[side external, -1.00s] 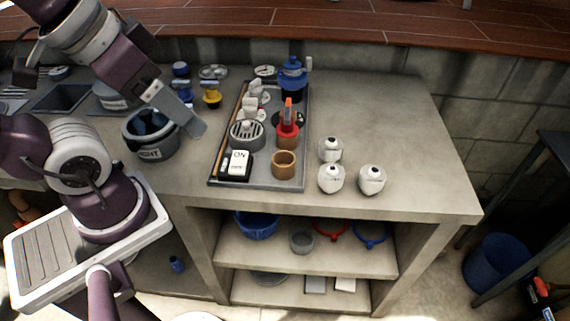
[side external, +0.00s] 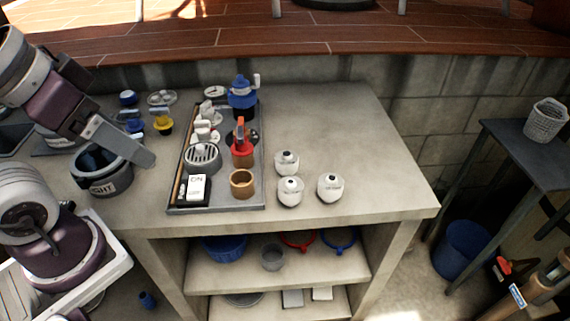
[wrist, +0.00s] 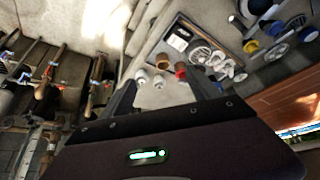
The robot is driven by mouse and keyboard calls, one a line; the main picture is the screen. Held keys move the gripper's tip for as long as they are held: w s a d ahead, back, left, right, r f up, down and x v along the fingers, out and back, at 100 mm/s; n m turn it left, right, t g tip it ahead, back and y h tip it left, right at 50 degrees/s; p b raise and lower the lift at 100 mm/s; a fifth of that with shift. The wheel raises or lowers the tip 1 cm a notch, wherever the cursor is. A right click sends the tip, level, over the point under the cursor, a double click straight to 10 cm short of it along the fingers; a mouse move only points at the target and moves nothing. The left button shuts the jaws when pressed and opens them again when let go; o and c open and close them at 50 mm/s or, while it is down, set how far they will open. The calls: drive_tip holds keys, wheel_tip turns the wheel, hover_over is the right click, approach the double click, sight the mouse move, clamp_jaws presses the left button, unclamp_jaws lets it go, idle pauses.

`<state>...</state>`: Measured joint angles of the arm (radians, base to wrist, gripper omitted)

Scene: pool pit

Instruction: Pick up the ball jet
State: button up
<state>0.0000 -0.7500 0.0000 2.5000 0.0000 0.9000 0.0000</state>
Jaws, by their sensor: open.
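Three white, round fittings with dark centres look like ball jets; I cannot tell which one is meant. In the side view they stand close together right of the tray: a back one (side external: 287,163), a front one (side external: 290,192) and a right one (side external: 330,188). In the wrist view my gripper (wrist: 163,80) is open and empty. White fittings (wrist: 158,82) show beyond and between its fingers.
A grey tray (side external: 217,209) holds a brown cup (side external: 242,183), a red-topped piece (side external: 242,148), a round grate (side external: 203,157) and an ON switch (side external: 196,187). A grey bucket (side external: 100,180) stands left. A blue-topped jar (side external: 242,98) is behind. The counter's right side (side external: 345,125) is clear.

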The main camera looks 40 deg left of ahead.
drive_tip(key=shift+o, duration=0.6)
drive_tip(key=shift+w, duration=0.1)
drive_tip(key=n+g, duration=0.5)
drive_tip(key=n, duration=1.2)
hover_over(287, 157)
drive_tip(key=f, duration=1.4)
drive_tip(key=shift+s+a, duration=0.15)
drive_tip(key=shift+s, duration=0.15)
drive_tip(key=shift+n+g, duration=0.3)
drive_tip(key=shift+n, duration=0.2)
drive_tip(key=f, duration=0.8)
drive_tip(key=shift+w+f, duration=0.3)
drive_tip(key=c, duration=1.5)
drive_tip(key=shift+o, duration=0.2)
drive_tip(key=shift+r, duration=0.15)
wheel_tip(287, 157, up, 10)
drive_tip(key=shift+f, duration=0.1)
